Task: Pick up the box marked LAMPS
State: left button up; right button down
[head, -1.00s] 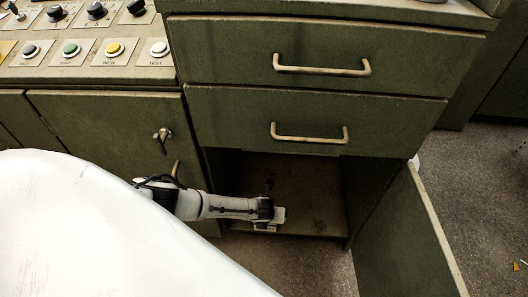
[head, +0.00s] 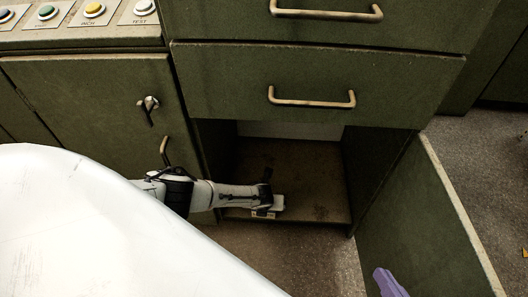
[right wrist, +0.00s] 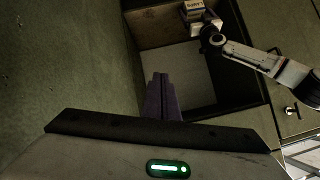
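A small box (right wrist: 192,8) with a printed label shows at the top edge of the right wrist view, partly cut off. The print is too small to read surely. My left gripper (right wrist: 208,26) is right against the box in that view; whether its fingers are shut on it is hidden. In the head view my left gripper (head: 266,206) is low in the open cupboard, and I cannot make out the box there. My right gripper (right wrist: 160,78) has purple fingers that lie together, with nothing visible between them. A purple fingertip (head: 388,283) shows at the bottom of the head view.
The open cupboard (head: 320,222) lies below two shut drawers (head: 310,80) with handles. Its open door (head: 425,225) stands at the right. A shut door (head: 90,100) is at the left. A large white surface (head: 100,230) covers the lower left. Floor (head: 320,260) shows in front.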

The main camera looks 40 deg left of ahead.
pick_arm(q)
jog(key=shift+c, duration=0.2)
jog(key=c, duration=1.1)
jog(key=shift+c, duration=0.2)
